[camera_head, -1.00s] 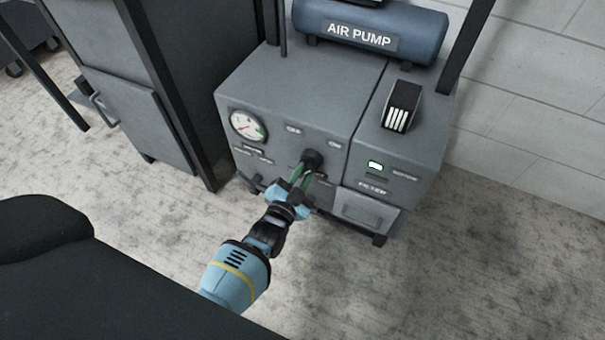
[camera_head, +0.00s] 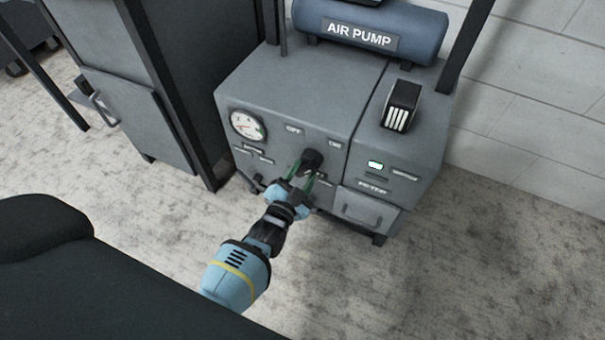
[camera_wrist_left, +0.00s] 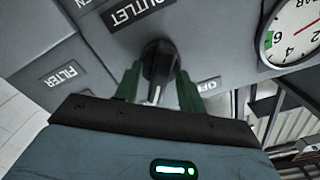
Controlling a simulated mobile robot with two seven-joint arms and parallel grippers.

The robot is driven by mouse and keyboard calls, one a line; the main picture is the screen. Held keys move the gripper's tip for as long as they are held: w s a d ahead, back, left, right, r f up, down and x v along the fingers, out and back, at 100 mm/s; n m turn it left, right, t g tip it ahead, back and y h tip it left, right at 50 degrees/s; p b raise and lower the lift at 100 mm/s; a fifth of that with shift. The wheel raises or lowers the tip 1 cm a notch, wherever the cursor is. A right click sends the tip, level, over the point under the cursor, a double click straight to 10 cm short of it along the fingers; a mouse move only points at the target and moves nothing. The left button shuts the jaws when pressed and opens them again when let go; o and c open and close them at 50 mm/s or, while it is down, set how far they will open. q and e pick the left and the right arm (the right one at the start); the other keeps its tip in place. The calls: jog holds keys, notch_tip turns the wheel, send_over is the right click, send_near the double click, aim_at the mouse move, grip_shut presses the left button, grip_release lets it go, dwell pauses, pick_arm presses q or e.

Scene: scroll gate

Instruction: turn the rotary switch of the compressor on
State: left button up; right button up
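The compressor's rotary switch is a black knob (camera_head: 312,160) on the front panel of the grey unit (camera_head: 290,95), below and between the OFF and ON labels. In the left wrist view the knob (camera_wrist_left: 159,68) shows a white mark on its near end; which setting it points to I cannot tell. My left gripper (camera_head: 303,178) is at the knob. In the wrist view its green fingers (camera_wrist_left: 158,86) stand apart, one on each side of the knob. A narrow gap seems to show, but contact is hard to judge. My right gripper is not in view.
A round gauge (camera_head: 247,125) is left of the knob. A lit indicator (camera_head: 376,165) and a filter drawer (camera_head: 367,209) are at the right. The AIR PUMP tank (camera_head: 370,30) sits on top. A dark cabinet (camera_head: 140,85) stands to the left. Floor at the right is clear.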

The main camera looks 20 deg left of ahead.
pick_arm(q)
jog(key=s+p, duration=0.2)
jog(key=s, duration=0.6)
jog(key=shift+a, duration=0.15)
